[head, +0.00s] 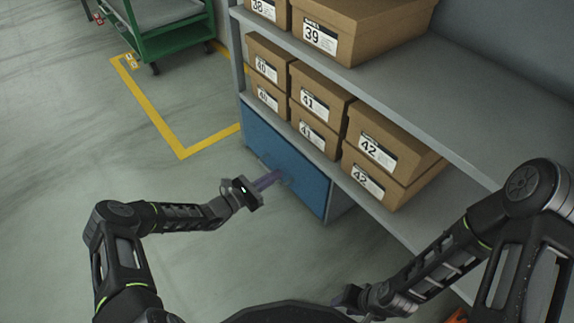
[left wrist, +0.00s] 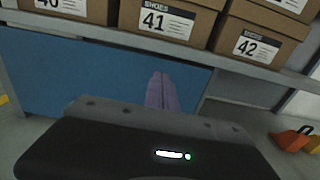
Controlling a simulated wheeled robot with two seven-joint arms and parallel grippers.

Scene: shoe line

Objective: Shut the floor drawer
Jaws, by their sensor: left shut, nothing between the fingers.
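The floor drawer's blue front (head: 300,185) is low under the shelves in the head view. It looks flush or nearly flush with the unit, and I cannot tell whether a small gap is left.
Shoe boxes (head: 320,90) stand on the grey shelves (head: 460,110) above the drawer. A green cart (head: 165,40) is at the back left, near yellow floor lines (head: 160,120). An orange object (left wrist: 292,140) lies at the right in the left wrist view. The floor in front is clear.

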